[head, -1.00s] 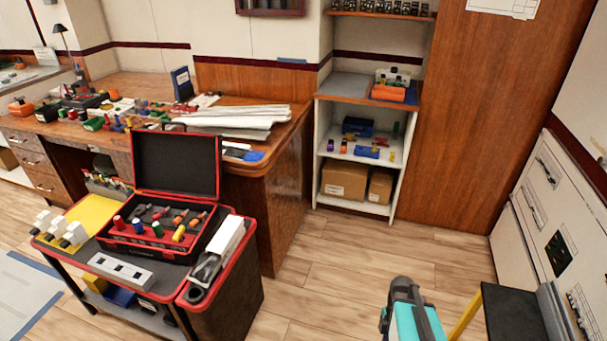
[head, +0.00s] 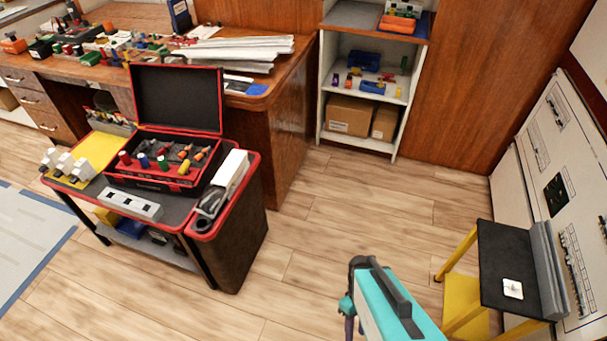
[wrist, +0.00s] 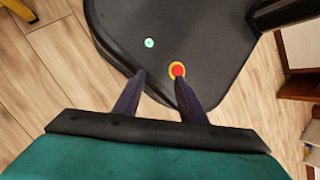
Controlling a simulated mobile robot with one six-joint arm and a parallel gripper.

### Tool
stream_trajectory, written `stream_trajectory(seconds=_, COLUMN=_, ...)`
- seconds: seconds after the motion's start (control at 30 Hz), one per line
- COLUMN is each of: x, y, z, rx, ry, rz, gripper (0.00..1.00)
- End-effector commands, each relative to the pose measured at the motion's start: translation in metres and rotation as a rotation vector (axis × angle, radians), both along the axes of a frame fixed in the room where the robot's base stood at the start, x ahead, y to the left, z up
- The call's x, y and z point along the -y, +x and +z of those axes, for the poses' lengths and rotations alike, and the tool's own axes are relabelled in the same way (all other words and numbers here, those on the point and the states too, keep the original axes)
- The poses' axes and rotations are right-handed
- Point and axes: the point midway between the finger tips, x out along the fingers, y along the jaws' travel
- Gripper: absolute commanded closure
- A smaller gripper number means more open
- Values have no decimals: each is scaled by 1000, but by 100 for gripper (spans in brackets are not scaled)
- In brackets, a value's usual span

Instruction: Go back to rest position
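My gripper (wrist: 158,90) shows in the wrist view with its two dark fingers apart and nothing between them. Beyond the fingertips is a dark, rounded surface with a red-and-yellow button and a small green light; it looks like my own base. In the head view, my teal arm (head: 392,305) is at the bottom, right of centre, above the bare floor. The fingertips cannot be made out clearly there. The arm touches nothing that I can see.
A cart (head: 232,235) with an open black and red toolbox (head: 150,180) stands at left. At right, a yellow-legged stand (head: 508,262) with a black top carries a small white piece (head: 513,289). The wooden floor (head: 330,225) between them is clear.

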Motion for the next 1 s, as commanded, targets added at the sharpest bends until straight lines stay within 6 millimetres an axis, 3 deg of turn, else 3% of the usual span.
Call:
stream_trajectory(seconds=0.5, x=0, y=12, z=-5, rx=66, ry=-278, rz=-502, gripper=62)
stream_trajectory(seconds=1.0, x=0, y=12, z=-5, rx=65, ry=-311, rz=-561, gripper=62)
